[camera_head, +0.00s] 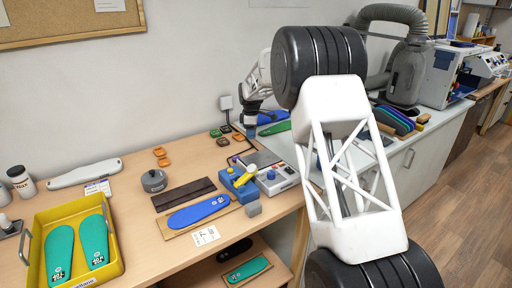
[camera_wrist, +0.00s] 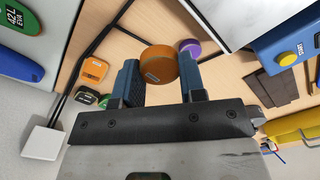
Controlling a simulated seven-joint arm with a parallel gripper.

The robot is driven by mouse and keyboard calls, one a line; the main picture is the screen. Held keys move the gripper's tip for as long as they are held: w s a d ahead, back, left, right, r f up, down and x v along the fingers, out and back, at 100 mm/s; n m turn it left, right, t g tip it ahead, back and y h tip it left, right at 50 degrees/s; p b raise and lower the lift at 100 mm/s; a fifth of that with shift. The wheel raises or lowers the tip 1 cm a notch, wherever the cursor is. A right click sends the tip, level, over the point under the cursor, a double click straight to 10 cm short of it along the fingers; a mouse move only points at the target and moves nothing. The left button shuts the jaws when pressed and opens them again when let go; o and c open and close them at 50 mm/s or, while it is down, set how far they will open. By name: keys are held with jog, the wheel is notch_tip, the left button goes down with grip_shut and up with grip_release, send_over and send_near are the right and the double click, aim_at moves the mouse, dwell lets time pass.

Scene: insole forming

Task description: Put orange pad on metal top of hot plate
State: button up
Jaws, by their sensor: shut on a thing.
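My gripper (camera_wrist: 159,56) is shut on a round orange pad (camera_wrist: 158,66) with a small printed label, held between its two blue fingers above the wooden table. A purple round thing (camera_wrist: 190,46) shows by the right fingertip; I cannot tell if it touches. In the head view my wrist is near the back edge of the table, and the held pad cannot be made out. The hot plate's flat grey metal top (camera_head: 262,157) lies in the head view behind a control box (camera_head: 277,179). A pale panel (camera_wrist: 222,16) at the wrist view's upper right may be that top.
Loose orange pieces (camera_head: 161,157) and green and dark pieces (camera_head: 222,137) lie on the table.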

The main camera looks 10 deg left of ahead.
jog(key=shift+n, duration=0.4)
jog(key=s+d, duration=0.3)
jog(key=s, duration=0.5)
jog(key=s+d, duration=0.4)
jog(key=s, duration=0.4)
jog(key=s+d, duration=0.4)
jog(key=s, duration=0.4)
jog(key=shift+d+r, duration=0.2)
jog(key=shift+r, duration=0.1)
send_over(260, 159)
jog(key=shift+w+f, duration=0.1)
jog(key=shift+f, duration=0.65)
jog(key=shift+f, duration=1.75)
jog(key=shift+f, duration=0.15)
jog(key=o, duration=0.9)
jog(key=shift+o, duration=0.2)
